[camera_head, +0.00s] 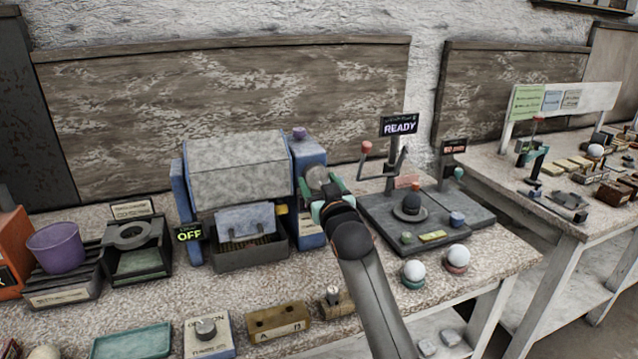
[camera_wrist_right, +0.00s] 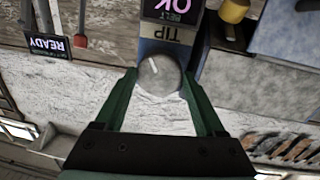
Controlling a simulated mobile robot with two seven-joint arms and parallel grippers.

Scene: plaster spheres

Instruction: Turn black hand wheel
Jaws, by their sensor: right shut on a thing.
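A round grey wheel with a short white mark (camera_wrist_right: 158,75) sits on the blue side post of the machine, just by the TIP label. It looks grey rather than black, and I take it for the hand wheel. In the head view the wheel (camera_head: 317,177) shows at the end of my right arm. My right gripper (camera_head: 320,187) is shut on it, with one green finger on each side in the right wrist view (camera_wrist_right: 158,80). My left gripper is not in view.
The blue and grey machine (camera_head: 238,170) shows an OFF sign (camera_head: 189,233). A READY sign (camera_head: 400,124) stands over a dark plate (camera_head: 383,222) to the right. White spheres (camera_head: 413,270) stand near the front edge. A purple bucket (camera_head: 56,247) is at left.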

